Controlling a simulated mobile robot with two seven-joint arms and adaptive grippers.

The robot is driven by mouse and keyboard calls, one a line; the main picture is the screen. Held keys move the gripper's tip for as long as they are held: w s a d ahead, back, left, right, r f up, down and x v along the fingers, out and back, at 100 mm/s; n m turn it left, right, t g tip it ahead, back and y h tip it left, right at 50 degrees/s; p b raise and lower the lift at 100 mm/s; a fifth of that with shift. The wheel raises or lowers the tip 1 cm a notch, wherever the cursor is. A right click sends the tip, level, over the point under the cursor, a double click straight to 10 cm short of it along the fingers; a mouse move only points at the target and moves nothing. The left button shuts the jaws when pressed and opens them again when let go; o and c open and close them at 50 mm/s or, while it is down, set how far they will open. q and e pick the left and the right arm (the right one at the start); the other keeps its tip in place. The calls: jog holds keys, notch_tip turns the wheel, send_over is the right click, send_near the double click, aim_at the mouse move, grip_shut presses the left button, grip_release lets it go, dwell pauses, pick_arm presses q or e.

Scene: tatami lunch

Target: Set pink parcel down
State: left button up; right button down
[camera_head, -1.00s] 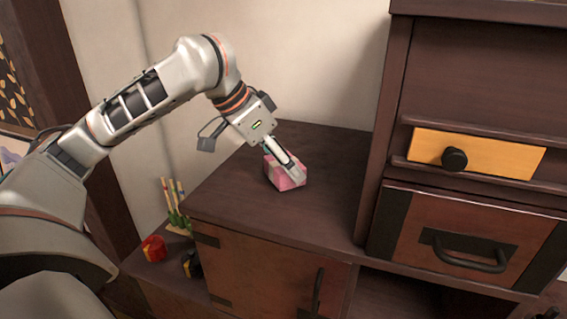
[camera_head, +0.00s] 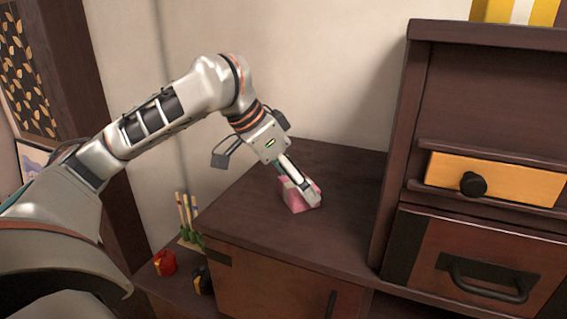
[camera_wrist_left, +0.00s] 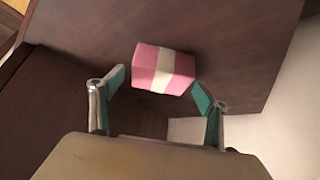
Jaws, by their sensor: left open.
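The pink parcel (camera_head: 296,203), a small box with a pale band, rests on the dark top of the low cabinet (camera_head: 340,170). In the left wrist view the parcel (camera_wrist_left: 149,67) lies just ahead of and between the fingertips. My left gripper (camera_head: 305,192) reaches down to the parcel from the upper left, and one finger hides part of it. In the left wrist view the gripper (camera_wrist_left: 158,86) is open, with its green-padded fingers spread on either side. Whether a finger touches the parcel I cannot tell. My right gripper is not in view.
A taller cabinet with a yellow drawer (camera_head: 495,180) rises to the right of the low top. A lower shelf at the left holds a red item (camera_head: 165,263), a dark item (camera_head: 203,280) and upright sticks (camera_head: 188,215). A wall stands behind. Free room surrounds the parcel.

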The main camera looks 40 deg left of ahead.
pick_arm(q)
jog(key=v, duration=1.1)
jog(key=shift+s+r, duration=0.1)
jog(key=shift+s, duration=0.05)
